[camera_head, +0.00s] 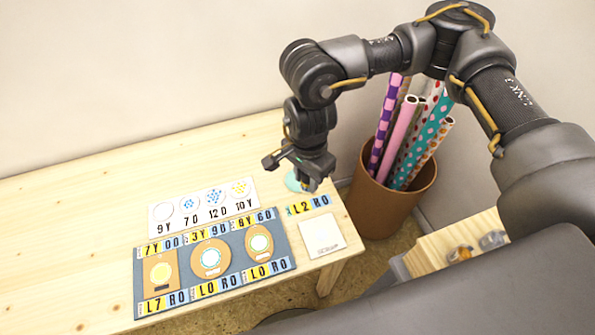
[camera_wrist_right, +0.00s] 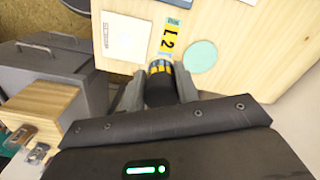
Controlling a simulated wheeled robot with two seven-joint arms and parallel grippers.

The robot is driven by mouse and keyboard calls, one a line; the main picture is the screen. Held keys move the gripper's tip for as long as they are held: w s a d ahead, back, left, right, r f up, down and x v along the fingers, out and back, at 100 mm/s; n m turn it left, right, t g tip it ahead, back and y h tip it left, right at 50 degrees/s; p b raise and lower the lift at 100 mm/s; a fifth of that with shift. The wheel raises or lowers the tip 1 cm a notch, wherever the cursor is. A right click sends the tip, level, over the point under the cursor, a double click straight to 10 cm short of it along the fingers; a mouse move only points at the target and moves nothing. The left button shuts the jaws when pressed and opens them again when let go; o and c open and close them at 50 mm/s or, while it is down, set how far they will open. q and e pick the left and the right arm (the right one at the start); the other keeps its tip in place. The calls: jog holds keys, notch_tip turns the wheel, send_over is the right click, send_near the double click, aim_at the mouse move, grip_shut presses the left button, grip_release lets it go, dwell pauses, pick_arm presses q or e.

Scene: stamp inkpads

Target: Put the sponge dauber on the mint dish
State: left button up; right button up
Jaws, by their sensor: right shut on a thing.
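My right gripper (camera_head: 292,172) is above the right part of the wooden table. In the right wrist view it is shut on the sponge dauber (camera_wrist_right: 158,84), a dark cylinder with a yellow and blue banded end, held between both fingers (camera_wrist_right: 158,88). I cannot make out the dauber in the head view. The round mint dish (camera_head: 292,183) lies on the table, partly hidden by the gripper. In the right wrist view the dish (camera_wrist_right: 200,56) looks bare and shows to the right of the dauber's end. My left gripper is not in view.
An "L2" label strip (camera_head: 310,204) lies beside the dish. A white square card (camera_head: 323,238), a grey mat (camera_head: 285,262) with inkpads and a white dotted card (camera_head: 160,212) lie nearby. A brown bin (camera_head: 385,213) of patterned rolls stands past the table's right edge.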

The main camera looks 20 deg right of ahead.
jog(key=w+f, duration=0.2)
jog(key=w, duration=0.1)
jog(key=w+f, duration=0.3)
jog(key=w, duration=0.1)
jog(key=w+f+p, duration=0.1)
jog(key=w+f, duration=0.2)
jog(key=shift+w+d, duration=0.15)
jog(key=shift+d, duration=0.2)
jog(key=shift+w+f, duration=0.2)
jog(key=shift+f, duration=1.55)
jog(key=shift+f+b, duration=0.2)
jog(key=shift+b, duration=0.2)
jog(key=o, duration=0.8)
jog(key=shift+o, duration=0.2)
jog(key=shift+r, duration=0.1)
